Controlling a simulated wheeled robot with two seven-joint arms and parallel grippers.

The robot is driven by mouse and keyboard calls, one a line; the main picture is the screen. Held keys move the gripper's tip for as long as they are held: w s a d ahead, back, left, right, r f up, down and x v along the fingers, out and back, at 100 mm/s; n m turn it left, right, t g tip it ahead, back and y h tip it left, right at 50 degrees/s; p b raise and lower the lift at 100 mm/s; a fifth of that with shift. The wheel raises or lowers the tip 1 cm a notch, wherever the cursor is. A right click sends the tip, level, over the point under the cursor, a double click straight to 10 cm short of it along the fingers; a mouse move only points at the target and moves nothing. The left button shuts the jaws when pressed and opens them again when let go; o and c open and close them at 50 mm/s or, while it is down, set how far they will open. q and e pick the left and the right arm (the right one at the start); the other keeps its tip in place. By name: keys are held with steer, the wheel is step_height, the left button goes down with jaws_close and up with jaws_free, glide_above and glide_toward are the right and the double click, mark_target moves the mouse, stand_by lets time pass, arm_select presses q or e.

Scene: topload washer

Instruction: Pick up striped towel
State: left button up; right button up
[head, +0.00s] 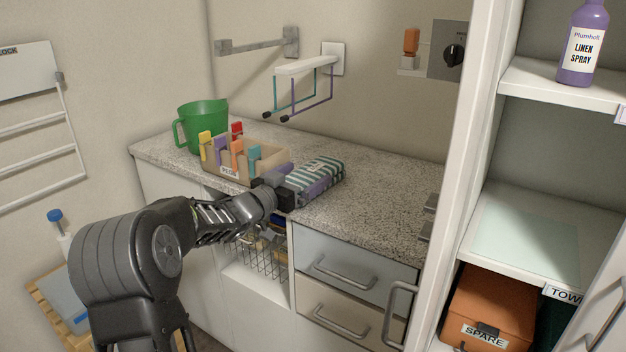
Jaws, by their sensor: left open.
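A folded striped towel (322,172) in green, white and purple lies on the speckled countertop, right of the peg box. My left gripper (290,187) reaches in from the left and is at the towel's near left side. Its jaws are open, with the dark fingers against or just in front of the towel. The towel's left end is partly hidden by the gripper. My right gripper is not in view.
The peg box (222,165) with colored pegs stands just left of the gripper, with a green mug (204,126) behind it. The countertop (385,185) is clear to the right. A wire basket (262,258) sits below the counter edge. A shelf cabinet (530,222) stands at right.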

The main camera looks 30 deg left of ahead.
arm_select(q)
steer(key=shift+c, duration=0.2)
steer(key=c, duration=1.5)
